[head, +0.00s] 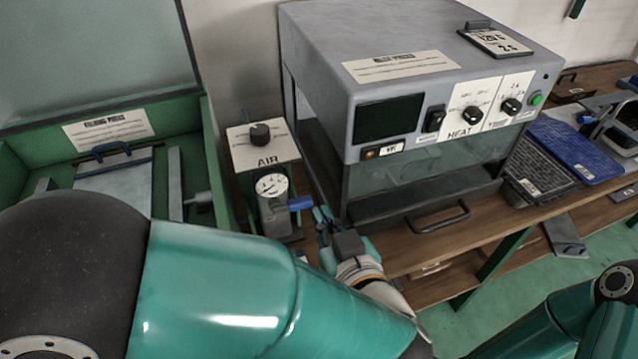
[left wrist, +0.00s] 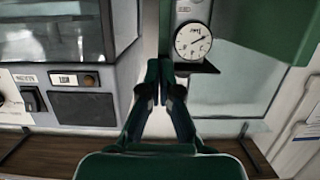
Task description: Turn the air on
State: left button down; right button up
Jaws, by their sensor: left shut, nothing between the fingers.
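The AIR unit (head: 263,146) stands on the bench between a green press and a grey oven. It has a black knob (head: 260,134) on its sloped top plate and a round white gauge (head: 271,186) below. A blue lever handle (head: 300,203) sticks out to the right under the gauge, roughly level. My left gripper (head: 322,215) is shut and empty, its tips just right of the blue handle; I cannot tell whether they touch. In the left wrist view, the shut fingers (left wrist: 167,68) are beside the gauge (left wrist: 193,41), and the blue handle is not discernible. My right gripper is out of view.
The grey oven (head: 395,45) with HEAT knobs and a door handle (head: 438,217) stands close right of my left gripper. The green molding press (head: 205,150) is close left of the AIR unit. Blue and dark trays (head: 575,150) lie at the right.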

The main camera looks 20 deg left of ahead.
pick_arm(q)
jog(key=shift+s+r, duration=0.1)
jog(key=shift+r, duration=0.05)
send_over(291, 204)
jog(key=d, duration=0.4)
notch_tip(291, 204, down, 2)
jog(key=f, duration=0.4)
jog(key=shift+a+f, duration=0.3)
jog(key=shift+a, duration=0.05)
